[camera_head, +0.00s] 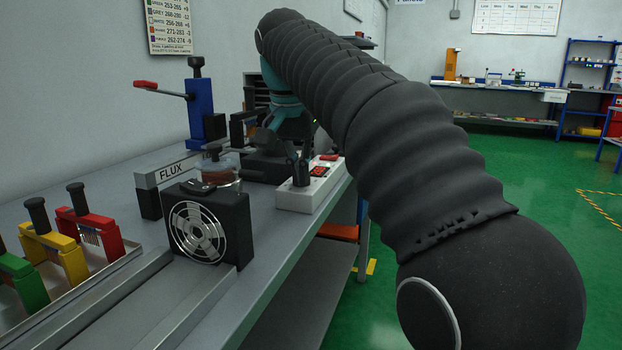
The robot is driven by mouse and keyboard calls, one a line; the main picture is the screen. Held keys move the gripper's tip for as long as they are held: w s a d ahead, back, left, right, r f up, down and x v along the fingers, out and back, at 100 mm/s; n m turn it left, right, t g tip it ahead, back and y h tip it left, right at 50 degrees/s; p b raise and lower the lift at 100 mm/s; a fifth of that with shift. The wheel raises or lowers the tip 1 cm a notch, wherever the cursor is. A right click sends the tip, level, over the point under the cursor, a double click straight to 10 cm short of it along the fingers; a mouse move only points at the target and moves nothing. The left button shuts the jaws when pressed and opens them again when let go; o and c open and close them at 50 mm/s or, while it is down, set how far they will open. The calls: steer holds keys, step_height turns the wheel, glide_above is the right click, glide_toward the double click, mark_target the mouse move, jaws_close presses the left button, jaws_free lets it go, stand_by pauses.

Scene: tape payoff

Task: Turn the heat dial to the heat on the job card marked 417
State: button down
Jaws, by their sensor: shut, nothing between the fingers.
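A white box (318,193) with a small red display (318,171) and a red switch stands near the right edge of the bench. My gripper (299,172) is dark and shut, with nothing in it. It points down at the left part of the white box's top, and I cannot tell whether it touches. No job card marked 417 can be read in this view.
A black fan (209,222), a FLUX holder (172,172) and a jar (216,170) stand left of the box. Coloured tools (91,228) sit in a rack at the left. A blue press (200,108) stands behind. A colour-and-number chart (169,27) hangs on the wall.

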steer(key=shift+w+a+p, duration=0.2)
steer(key=shift+a+p, duration=0.5)
steer(key=shift+p, duration=0.8)
steer(key=shift+w+a, duration=0.25)
steer(key=shift+a, duration=0.1)
steer(key=shift+s+a, duration=0.1)
stand_by(0.4)
steer(key=shift+s+a, duration=0.15)
steer(key=shift+w+d+v, duration=0.1)
steer(key=shift+w+v, duration=0.1)
steer(key=shift+v, duration=0.75)
steer(key=shift+w+d+v, duration=0.1)
steer(key=shift+w+v, duration=0.15)
steer(key=shift+v, duration=0.75)
steer(key=shift+w+d+v, duration=0.1)
steer(key=shift+w+v, duration=0.1)
steer(key=shift+v, duration=0.75)
steer(key=shift+r, duration=0.2)
